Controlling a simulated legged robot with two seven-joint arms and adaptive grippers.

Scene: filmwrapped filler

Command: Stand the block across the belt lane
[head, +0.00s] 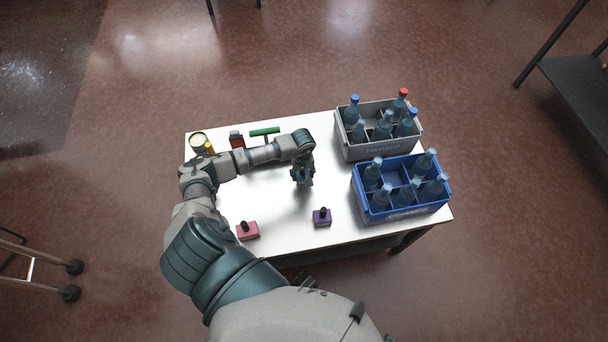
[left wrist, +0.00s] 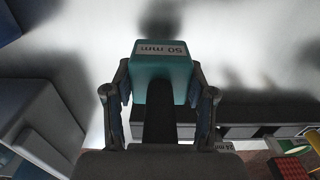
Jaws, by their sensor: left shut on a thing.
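My left gripper (head: 302,182) is above the middle of the white table (head: 350,228). In the left wrist view its fingers (left wrist: 160,100) are shut on a teal block (left wrist: 163,75) labelled "50 mm", with a black part running back from it between the fingers. In the head view the gripper mostly hides the block. A dark strip with grey segments (left wrist: 262,112) lies beyond the right finger in the left wrist view; I cannot tell if it is the belt lane. My right gripper is out of view.
A grey crate (head: 378,150) and a blue crate (head: 404,211), both with bottles, stand at the right. A pink block (head: 248,231) and a purple block (head: 322,218) sit near the front edge. A green piece (head: 265,132), red block (head: 237,141) and tin (head: 197,142) stand behind my arm.

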